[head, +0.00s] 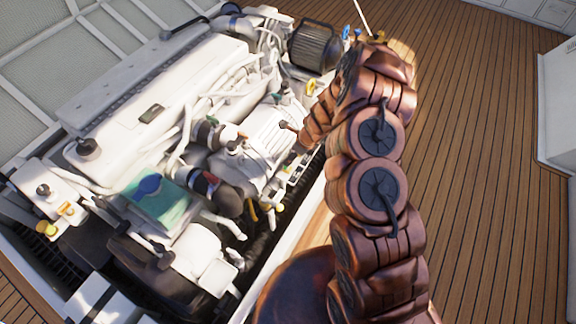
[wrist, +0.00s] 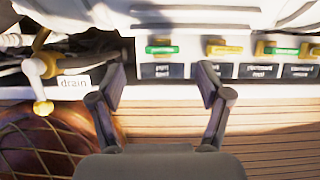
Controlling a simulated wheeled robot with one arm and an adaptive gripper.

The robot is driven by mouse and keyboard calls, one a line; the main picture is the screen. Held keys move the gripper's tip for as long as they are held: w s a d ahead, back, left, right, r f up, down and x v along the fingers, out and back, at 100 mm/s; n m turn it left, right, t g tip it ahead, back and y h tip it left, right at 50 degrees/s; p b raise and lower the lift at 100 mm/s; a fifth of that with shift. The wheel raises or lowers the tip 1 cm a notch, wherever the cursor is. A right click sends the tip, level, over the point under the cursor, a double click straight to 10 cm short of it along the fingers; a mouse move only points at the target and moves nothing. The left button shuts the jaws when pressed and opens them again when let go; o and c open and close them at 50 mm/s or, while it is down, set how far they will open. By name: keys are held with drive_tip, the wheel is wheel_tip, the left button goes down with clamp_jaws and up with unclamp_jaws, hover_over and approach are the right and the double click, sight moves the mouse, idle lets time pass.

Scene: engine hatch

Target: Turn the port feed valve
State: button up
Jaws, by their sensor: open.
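A row of small valves with coloured handles runs along a white rail in the wrist view, with dark label plates below. A green-handled valve (wrist: 162,49) lies between my fingers in the picture, its label (wrist: 162,71) too blurred to read surely. A yellow-handled valve (wrist: 223,49) is right of it, and a green-and-yellow one (wrist: 281,50) is further right. I cannot tell for sure which is the port feed valve. My gripper (wrist: 162,85) is open and empty, its fingertips just below the rail. In the head view my arm hides most of the gripper.
The white engine (head: 150,110) with hoses and pipes fills the left of the head view. The wooden deck (head: 480,130) at right is clear.

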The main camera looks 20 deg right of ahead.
drive_tip(key=shift+d+f+b+x, duration=0.15)
drive_tip(key=shift+b+x, duration=0.15)
drive_tip(key=shift+x, duration=1.1)
drive_tip(key=shift+d+b+x, duration=0.15)
drive_tip(key=shift+b+x, duration=0.2)
drive_tip(key=shift+x, duration=1.05)
drive_tip(key=shift+d+f+b+x, duration=0.15)
drive_tip(key=shift+b+x, duration=0.15)
drive_tip(key=shift+x, duration=1.1)
drive_tip(key=shift+s+r, duration=0.1)
drive_tip(key=shift+s, duration=0.1)
drive_tip(key=c, duration=1.2)
drive_tip(key=shift+o, duration=0.2)
drive_tip(key=shift+d+r+n+g+p, duration=0.1)
drive_tip(key=shift+n+g+p, duration=0.3)
drive_tip(key=shift+n+p, duration=0.65)
drive_tip(key=shift+n+g+y, duration=0.3)
drive_tip(key=shift+n+y, duration=0.1)
drive_tip(key=shift+n, duration=0.75)
